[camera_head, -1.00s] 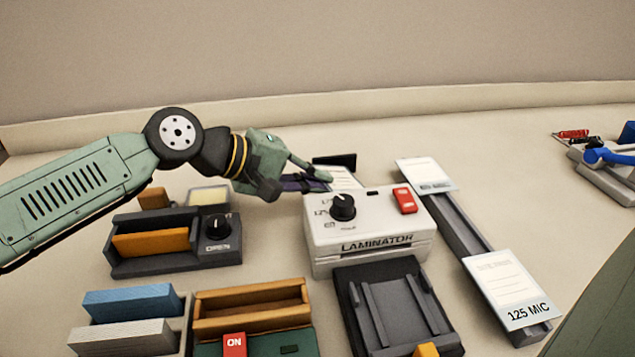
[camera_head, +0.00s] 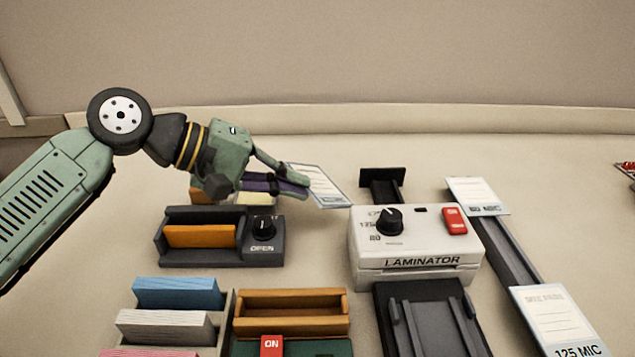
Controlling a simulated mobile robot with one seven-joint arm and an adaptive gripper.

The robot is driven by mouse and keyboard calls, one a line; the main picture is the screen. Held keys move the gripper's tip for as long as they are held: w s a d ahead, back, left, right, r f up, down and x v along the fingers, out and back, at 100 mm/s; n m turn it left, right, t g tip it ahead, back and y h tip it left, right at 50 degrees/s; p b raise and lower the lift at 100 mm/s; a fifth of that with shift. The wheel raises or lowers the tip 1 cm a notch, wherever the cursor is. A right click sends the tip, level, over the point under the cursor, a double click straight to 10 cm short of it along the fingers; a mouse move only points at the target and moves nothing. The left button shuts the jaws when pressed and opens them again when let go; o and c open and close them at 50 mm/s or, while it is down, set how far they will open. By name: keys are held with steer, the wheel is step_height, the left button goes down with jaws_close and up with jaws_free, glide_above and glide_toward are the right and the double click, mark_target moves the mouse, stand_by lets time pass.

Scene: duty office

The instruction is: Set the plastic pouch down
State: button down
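The plastic pouch (camera_head: 328,187) is a thin clear-edged sleeve with a white printed sheet and a dark strip along its lower edge. My gripper (camera_head: 302,181) is shut on its left edge and holds it tilted above the table, left of the laminator's back end. The white laminator (camera_head: 410,245) has a black knob, a red switch and a dark rear tray (camera_head: 382,180). The pouch is apart from that tray. Part of the pouch's left edge is hidden by the fingers.
Pouches labelled MIC (camera_head: 477,194) (camera_head: 558,320) lie on a dark rail (camera_head: 507,250) at right. A dark unit marked OPEN (camera_head: 180,250) stands below my gripper. Blue, grey and pink blocks (camera_head: 178,293) and an orange tray (camera_head: 291,328) are in front.

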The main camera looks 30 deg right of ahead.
steer(key=shift+v, duration=1.1)
steer(key=shift+f, duration=0.15)
